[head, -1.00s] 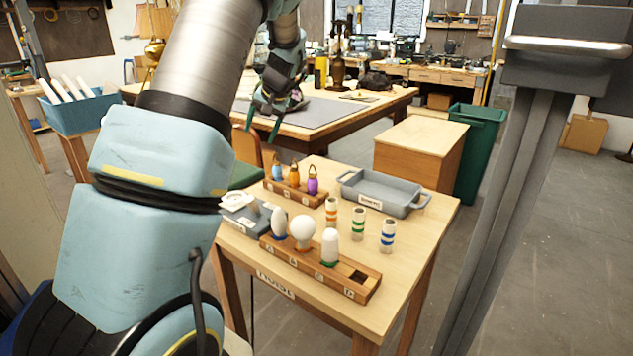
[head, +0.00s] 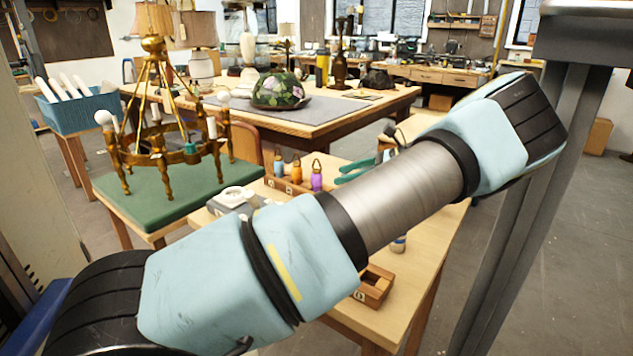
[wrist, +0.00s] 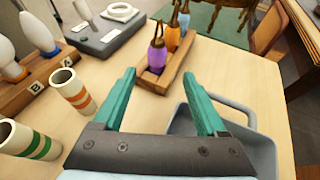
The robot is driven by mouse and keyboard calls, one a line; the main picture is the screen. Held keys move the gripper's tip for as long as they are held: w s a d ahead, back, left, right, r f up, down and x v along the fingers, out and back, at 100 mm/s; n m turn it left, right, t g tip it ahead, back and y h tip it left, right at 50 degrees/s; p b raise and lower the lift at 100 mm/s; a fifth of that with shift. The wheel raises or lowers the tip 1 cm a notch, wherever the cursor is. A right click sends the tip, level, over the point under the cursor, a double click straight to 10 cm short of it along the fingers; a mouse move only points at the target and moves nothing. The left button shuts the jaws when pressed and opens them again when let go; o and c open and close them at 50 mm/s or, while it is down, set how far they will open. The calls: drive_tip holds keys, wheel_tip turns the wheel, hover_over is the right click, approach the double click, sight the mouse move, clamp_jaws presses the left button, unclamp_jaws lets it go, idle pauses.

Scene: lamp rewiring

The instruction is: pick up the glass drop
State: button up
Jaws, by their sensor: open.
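Three glass drops with dark metal loops stand in a wooden rack (wrist: 151,83): a purple drop (wrist: 156,62) nearest, then an orange drop (wrist: 172,36) and a blue drop (wrist: 184,19). In the head view the blue drop (head: 278,166), the orange drop (head: 296,170) and the purple drop (head: 316,178) show left of my gripper. My gripper (wrist: 160,76) is open and empty. Its teal fingers point toward the rack, with the purple drop between and beyond their tips in the wrist view. In the head view my arm hides most of the gripper.
A grey tray (wrist: 262,150) lies close by the right finger. Tubes with an orange-banded one (wrist: 74,92) and a green-banded one (wrist: 28,142) stand to the left, beside a bulb rack (wrist: 38,84). A brass chandelier (head: 160,140) stands on a green-topped table behind.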

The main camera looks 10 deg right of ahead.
drive_tip(key=x, duration=0.3)
drive_tip(key=shift+p, duration=0.3)
drive_tip(key=x, duration=0.1)
drive_tip(key=p+x, duration=0.1)
drive_tip(key=x, duration=0.1)
drive_tip(key=p+x, duration=0.1)
drive_tip(key=shift+s+a+r, duration=0.1)
drive_tip(key=shift+a+r, duration=0.05)
drive_tip(key=shift+a, duration=0.65)
drive_tip(key=shift+c, duration=0.2)
clamp_jaws()
